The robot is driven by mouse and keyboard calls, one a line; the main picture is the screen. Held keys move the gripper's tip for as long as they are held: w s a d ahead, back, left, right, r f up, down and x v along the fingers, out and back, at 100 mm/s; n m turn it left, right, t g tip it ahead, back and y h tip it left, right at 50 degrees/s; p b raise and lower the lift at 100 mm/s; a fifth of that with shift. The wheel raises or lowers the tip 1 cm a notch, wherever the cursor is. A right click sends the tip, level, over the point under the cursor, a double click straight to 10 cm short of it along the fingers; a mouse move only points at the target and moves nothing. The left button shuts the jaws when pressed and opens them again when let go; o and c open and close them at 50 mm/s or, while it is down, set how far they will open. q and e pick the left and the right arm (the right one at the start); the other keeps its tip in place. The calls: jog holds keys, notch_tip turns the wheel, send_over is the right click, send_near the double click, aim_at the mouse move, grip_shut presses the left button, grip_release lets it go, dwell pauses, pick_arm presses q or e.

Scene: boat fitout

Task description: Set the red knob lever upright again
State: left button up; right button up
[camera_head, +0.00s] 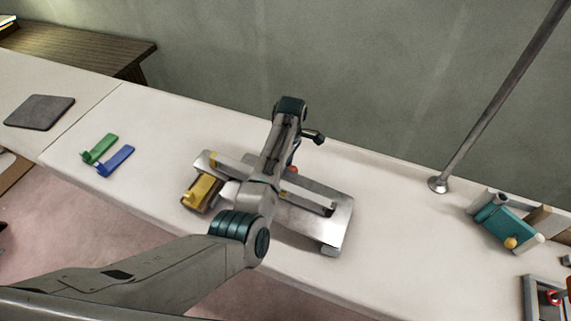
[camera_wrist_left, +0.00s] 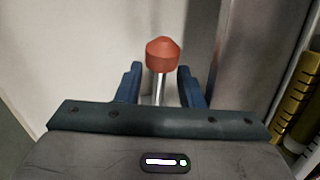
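The red knob (camera_head: 291,170) shows as a small red spot beside my arm, over the grey metal plate assembly (camera_head: 338,215) on the bench. In the left wrist view the red knob (camera_wrist_left: 163,52) tops a thin metal rod (camera_wrist_left: 159,88). The rod stands between the two blue fingers of my left gripper (camera_wrist_left: 160,70), with a gap on each side. The gripper is open, and the knob shows just past the fingertips. In the head view my arm hides the gripper's fingers and most of the lever, so its tilt is unclear. My right gripper is not in view.
A yellow block (camera_head: 201,191) sits at the assembly's left end. Green (camera_head: 100,149) and blue (camera_head: 115,161) pieces lie to the left. A metal pole (camera_head: 478,140) and a teal part (camera_head: 502,224) stand to the right. The bench front left of the assembly is clear.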

pick_arm(q)
jog(key=shift+c, duration=0.4)
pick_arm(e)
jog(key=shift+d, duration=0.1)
pick_arm(q)
grip_shut()
jog(key=r+h+p, duration=0.1)
jog(key=p, duration=0.1)
jog(key=a+r+h+p, duration=0.1)
jog(key=p, duration=0.1)
jog(key=r+g+p, duration=0.1)
jog(key=p, duration=0.1)
jog(key=shift+w+a+r+h, duration=0.25)
jog(key=shift+w+r+h, duration=0.05)
jog(key=shift+w+h, duration=0.1)
jog(key=shift+w+a+r+p, duration=0.1)
jog(key=shift+a+p, duration=0.05)
jog(key=shift+p, duration=0.4)
jog(key=shift+a+r+p, duration=0.2)
jog(key=shift+r+p, duration=0.15)
jog(key=shift+p, duration=0.15)
jog(key=shift+w+a, duration=0.1)
jog(key=shift+a, duration=0.1)
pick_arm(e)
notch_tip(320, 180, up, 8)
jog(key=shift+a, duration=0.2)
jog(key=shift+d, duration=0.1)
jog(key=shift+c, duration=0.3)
